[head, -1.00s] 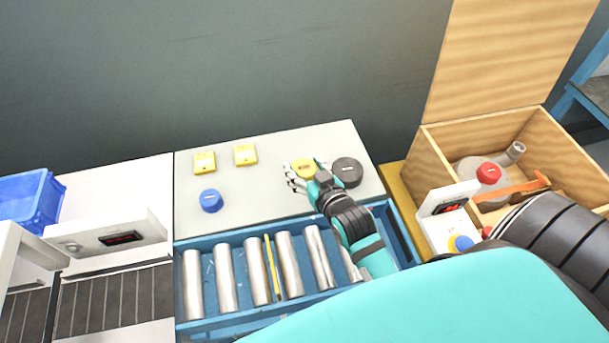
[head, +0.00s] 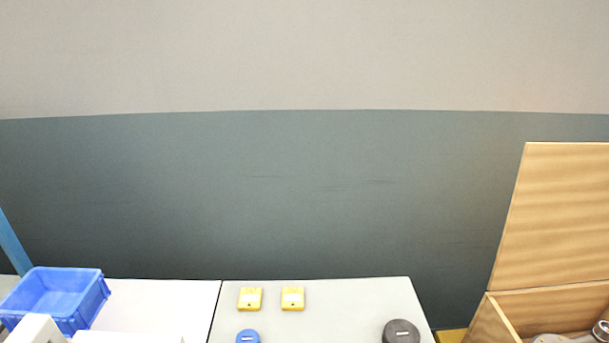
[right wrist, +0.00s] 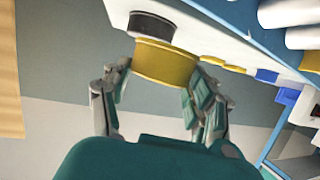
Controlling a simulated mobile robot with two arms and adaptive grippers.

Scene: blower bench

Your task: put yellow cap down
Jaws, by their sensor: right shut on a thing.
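The yellow cap (right wrist: 164,64) shows in the right wrist view between the fingers of my right gripper (right wrist: 160,80), which is shut on it. A black cap (right wrist: 150,25) is just beyond it; I cannot tell whether the yellow cap touches the bench. In the head view the black cap (head: 401,332) stands on the right of the light bench top (head: 340,312). My right gripper and the yellow cap are out of the head view. My left gripper is in neither current view.
A blue bin (head: 55,298) stands at the left, and an open wooden crate (head: 510,305) at the right. Bench top between the boxes and black cap looks clear.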

